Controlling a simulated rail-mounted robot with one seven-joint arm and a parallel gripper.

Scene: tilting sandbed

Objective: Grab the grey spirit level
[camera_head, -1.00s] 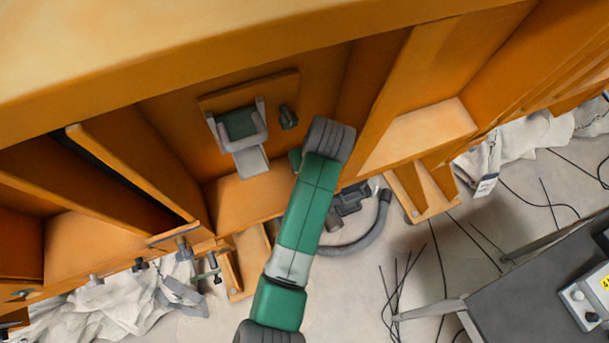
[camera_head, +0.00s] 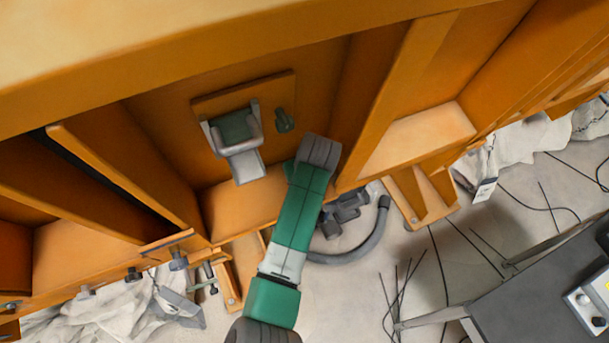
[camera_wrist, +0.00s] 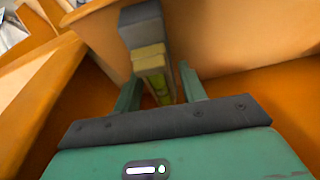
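The spirit level (camera_wrist: 143,27) shows in the wrist view as a narrow bar with a grey end, a pale yellow band and a yellow-green part lower down. It extends down between the two green fingers of my gripper (camera_wrist: 161,82). The fingers stand apart, one on each side of it, and look open; a narrow gap shows at the right finger. Its lower end is hidden behind my gripper's body. In the head view I cannot make out the level or my fingers; my arm's wrist hides that spot.
An orange steel frame with ribs (camera_head: 395,95) surrounds my wrist. A grey-green bracket (camera_head: 236,130) and a small dark knob (camera_head: 285,121) sit on its panel. A grey hose (camera_head: 372,238) lies below. Crumpled white sheeting (camera_head: 95,310) and a dark table (camera_head: 545,270) stand beyond.

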